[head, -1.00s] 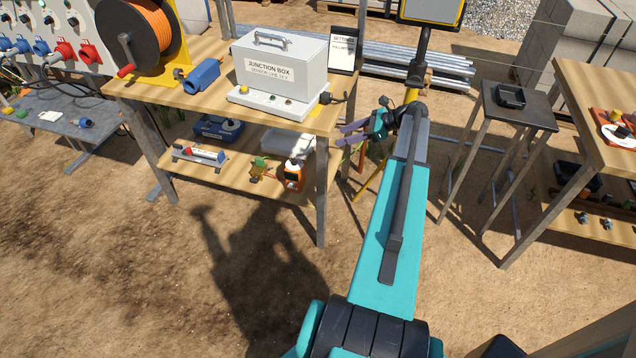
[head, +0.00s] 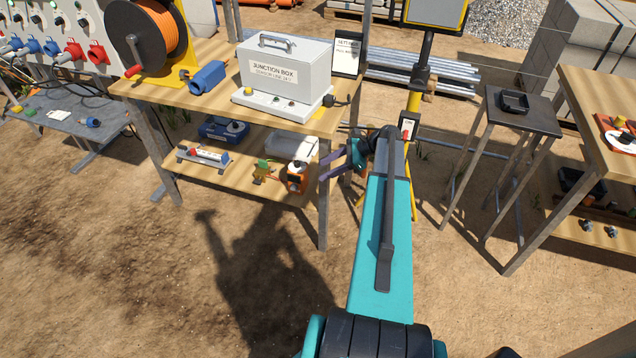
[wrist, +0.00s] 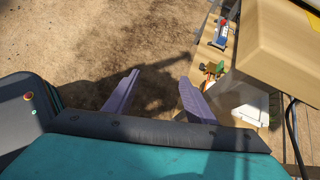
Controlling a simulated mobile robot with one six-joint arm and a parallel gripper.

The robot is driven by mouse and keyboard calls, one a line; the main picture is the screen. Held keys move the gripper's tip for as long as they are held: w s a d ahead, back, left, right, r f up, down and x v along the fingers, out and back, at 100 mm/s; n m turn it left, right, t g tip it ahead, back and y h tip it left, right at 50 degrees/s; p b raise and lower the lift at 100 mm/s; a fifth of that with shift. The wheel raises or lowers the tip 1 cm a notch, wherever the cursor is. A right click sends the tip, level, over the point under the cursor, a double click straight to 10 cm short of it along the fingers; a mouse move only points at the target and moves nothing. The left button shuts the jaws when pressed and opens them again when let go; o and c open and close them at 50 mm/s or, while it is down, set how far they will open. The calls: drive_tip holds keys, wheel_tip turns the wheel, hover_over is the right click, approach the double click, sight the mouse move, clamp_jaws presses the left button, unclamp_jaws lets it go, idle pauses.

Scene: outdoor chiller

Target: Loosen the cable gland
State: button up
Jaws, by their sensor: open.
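The grey junction box (head: 290,68) stands on a white base on the wooden workbench (head: 218,84). A black fitting, seemingly the cable gland (head: 328,100), sticks out at the right end of that base; its details are too small to tell. My gripper (head: 328,161) is below and right of it in the head view, beside the bench's right end, with its purple fingers apart and empty. In the wrist view my gripper (wrist: 157,98) shows both fingers spread with bare ground between them. The gland is not clearly seen there.
The lower shelf (head: 222,180) holds a white bin (head: 292,147), an orange bottle (head: 297,178) and several tools. A dark cable (wrist: 294,130) hangs at right in the wrist view. A yellow post (head: 413,100) stands by my arm. A small dark table (head: 522,118) stands right.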

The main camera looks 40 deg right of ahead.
drive_tip(key=shift+n+g, duration=0.5)
drive_tip(key=shift+n, duration=0.2)
drive_tip(key=shift+s+a+f, duration=0.1)
drive_tip(key=shift+a+f, duration=0.8)
drive_tip(key=shift+a, duration=0.2)
drive_tip(key=shift+a+f, duration=0.9)
drive_tip(key=shift+a, duration=0.2)
